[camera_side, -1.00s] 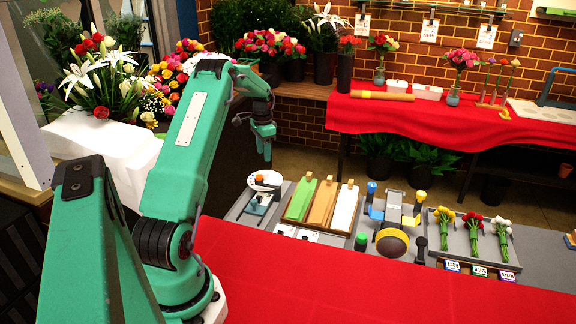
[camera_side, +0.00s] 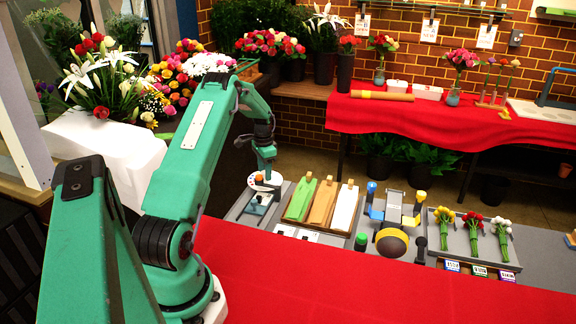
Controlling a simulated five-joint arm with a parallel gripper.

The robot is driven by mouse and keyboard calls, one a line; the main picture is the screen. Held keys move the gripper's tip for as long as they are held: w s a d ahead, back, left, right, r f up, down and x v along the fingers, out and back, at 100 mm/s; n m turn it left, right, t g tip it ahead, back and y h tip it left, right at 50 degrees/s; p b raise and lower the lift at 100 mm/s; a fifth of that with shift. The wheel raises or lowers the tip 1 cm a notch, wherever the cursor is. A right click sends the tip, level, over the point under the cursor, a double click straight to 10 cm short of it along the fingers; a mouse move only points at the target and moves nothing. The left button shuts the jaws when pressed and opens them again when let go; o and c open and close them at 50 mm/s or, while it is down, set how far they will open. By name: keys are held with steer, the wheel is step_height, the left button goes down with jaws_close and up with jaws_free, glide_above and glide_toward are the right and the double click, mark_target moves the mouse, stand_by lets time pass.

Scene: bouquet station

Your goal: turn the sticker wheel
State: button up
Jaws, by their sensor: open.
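What looks like the sticker wheel (camera_side: 275,179) is a white round disc at the left end of the grey work surface, with an orange knob at its left part. My gripper (camera_side: 266,174) is open and points down over the disc, close beside the orange knob (camera_side: 259,178). The fingers hide part of the disc. I cannot tell whether a finger touches the knob or the disc.
A blue-grey piece (camera_side: 257,205) sits just in front of the disc. To the right are a tray with green, orange and white strips (camera_side: 321,204), a yellow-rimmed roller (camera_side: 391,242) and a tray of small bouquets (camera_side: 474,245). The red cloth (camera_side: 340,285) in front is clear.

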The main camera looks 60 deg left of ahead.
steer(key=c, duration=1)
